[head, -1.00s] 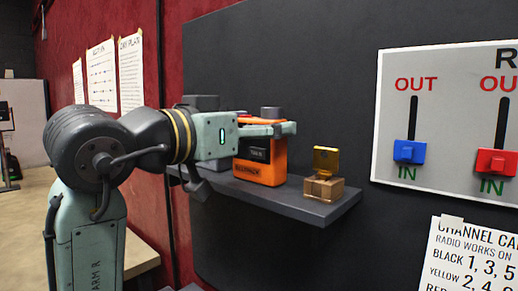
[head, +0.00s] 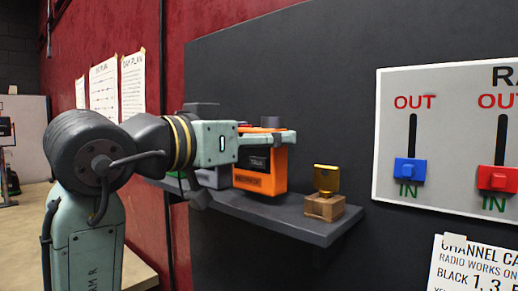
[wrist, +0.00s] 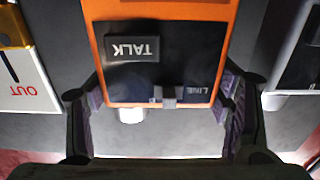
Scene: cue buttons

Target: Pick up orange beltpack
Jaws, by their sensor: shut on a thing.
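The orange beltpack (head: 273,179) is upright, with a black face marked TALK and a dark knob on top. My gripper (head: 268,134) comes from the left and is shut on its upper part. In the wrist view, my gripper (wrist: 160,118) has one finger on each side of the beltpack (wrist: 222,12), with the TALK and LINE labels between them. The beltpack appears slightly raised off the grey shelf (head: 290,224), though its lower edge is close to it.
A gold piece on a wooden block (head: 325,208) stands on the shelf just right of the beltpack. A grey device (head: 172,184) sits to the left, partly hidden by my arm. A panel (head: 445,130) with blue and red sliders is on the wall at right.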

